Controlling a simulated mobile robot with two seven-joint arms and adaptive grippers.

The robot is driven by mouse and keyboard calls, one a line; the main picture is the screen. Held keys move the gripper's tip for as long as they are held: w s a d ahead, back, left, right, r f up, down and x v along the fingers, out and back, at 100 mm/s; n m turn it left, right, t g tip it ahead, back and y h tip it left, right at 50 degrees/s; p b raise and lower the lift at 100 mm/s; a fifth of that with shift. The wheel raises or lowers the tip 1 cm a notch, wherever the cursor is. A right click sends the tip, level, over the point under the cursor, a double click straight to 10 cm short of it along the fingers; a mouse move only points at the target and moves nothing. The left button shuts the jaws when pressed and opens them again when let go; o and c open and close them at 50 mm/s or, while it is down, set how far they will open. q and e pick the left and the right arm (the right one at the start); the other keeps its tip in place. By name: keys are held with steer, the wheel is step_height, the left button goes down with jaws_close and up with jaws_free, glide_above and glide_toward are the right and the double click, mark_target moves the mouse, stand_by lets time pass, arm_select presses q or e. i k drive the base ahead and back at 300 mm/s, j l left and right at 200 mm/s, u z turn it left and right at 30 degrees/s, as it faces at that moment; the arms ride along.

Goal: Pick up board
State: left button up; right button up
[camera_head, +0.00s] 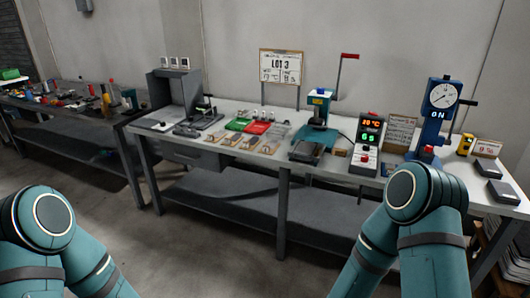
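Several board-like things show, and I cannot tell which one the task names. A framed white board marked LOT 3 (281,66) stands upright at the back of the long workbench. A smaller printed board (400,131) leans near the back right, and a small sign card (487,148) stands at the far right. Small flat pieces (247,143) lie in a row at the front middle of the bench, too small to make out. My two arms show at the lower left and lower right, short of the bench. Neither gripper is in view.
The workbench (226,157) has a lower shelf (240,205). On it stand a teal press (319,107) with a red-handled lever, a controller with lit displays (368,145) and a blue dial press (437,112). A cluttered second table (60,120) stands left. The floor before the bench is clear.

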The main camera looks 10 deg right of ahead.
mark_target(269, 148)
steer(key=i+l+u, duration=0.1)
steer(key=u, duration=0.5)
steer(key=i+l+u, duration=0.35)
steer(key=l, duration=0.25)
steer(key=i+l+u, duration=0.15)
steer(key=l, duration=0.15)
steer(key=i+l, duration=0.15)
steer(key=l, duration=0.15)
steer(key=i+l+u, duration=0.1)
steer(key=l, duration=0.2)
steer(key=i+l, duration=0.1)
steer(key=l, duration=0.2)
